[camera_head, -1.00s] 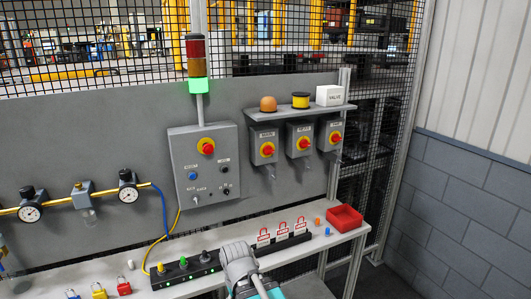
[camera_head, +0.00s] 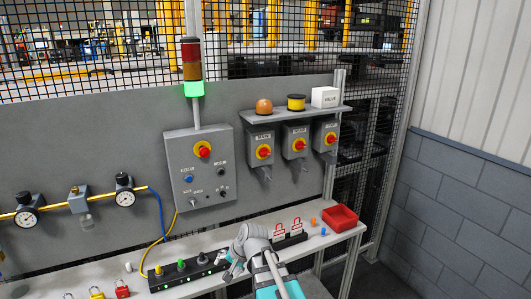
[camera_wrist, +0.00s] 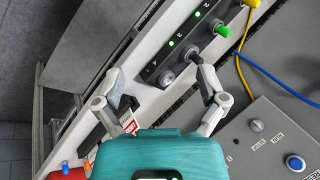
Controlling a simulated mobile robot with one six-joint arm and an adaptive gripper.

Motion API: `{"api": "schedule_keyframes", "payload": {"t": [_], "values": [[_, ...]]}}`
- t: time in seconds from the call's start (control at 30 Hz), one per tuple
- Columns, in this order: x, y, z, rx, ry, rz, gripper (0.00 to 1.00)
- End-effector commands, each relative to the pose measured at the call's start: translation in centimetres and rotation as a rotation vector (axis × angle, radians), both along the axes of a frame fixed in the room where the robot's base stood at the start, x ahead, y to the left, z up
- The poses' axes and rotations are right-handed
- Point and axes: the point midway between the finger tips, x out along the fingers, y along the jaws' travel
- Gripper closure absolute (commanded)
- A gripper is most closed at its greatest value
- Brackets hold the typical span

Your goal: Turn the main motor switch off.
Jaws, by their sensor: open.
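Three grey switch boxes hang on the panel under a small shelf in the head view: a left box (camera_head: 261,138), a middle box (camera_head: 296,131) and a right box (camera_head: 327,126). Each has a red rotary knob on a yellow plate. Their labels are too small to read surely, so I cannot tell which is the main motor switch. My gripper (camera_head: 229,269) is low over the bench, below and left of the boxes, touching none of them. In the wrist view my gripper (camera_wrist: 153,72) has its fingers spread wide with nothing held. The switch boxes are not in the wrist view.
A control box (camera_head: 200,171) with a red knob stands left of the switches. On the bench (camera_head: 343,232) are a black socket strip (camera_head: 162,281), red padlock tags (camera_head: 281,231) and a red bin (camera_head: 341,216). A blue hose (camera_head: 160,208) and gauges hang left.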

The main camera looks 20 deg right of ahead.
Motion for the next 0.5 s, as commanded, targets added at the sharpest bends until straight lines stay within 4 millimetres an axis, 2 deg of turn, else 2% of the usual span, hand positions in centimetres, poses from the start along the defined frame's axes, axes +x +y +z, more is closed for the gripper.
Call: {"api": "schedule_keyframes", "payload": {"t": [0.03,0.17,0.27,0.37,0.5], "values": [[2.0,-0.8,1.5,0.081,-0.026,-0.097,0.09],[6.1,-2.7,4.8,0.319,-0.081,-0.350,0.09],[9.0,-4.9,7.6,0.514,-0.109,-0.540,0.09],[11.6,-7.8,10.4,0.721,-0.129,-0.726,0.09],[14.5,-12.8,14.5,1.032,-0.142,-0.971,0.09]]}}
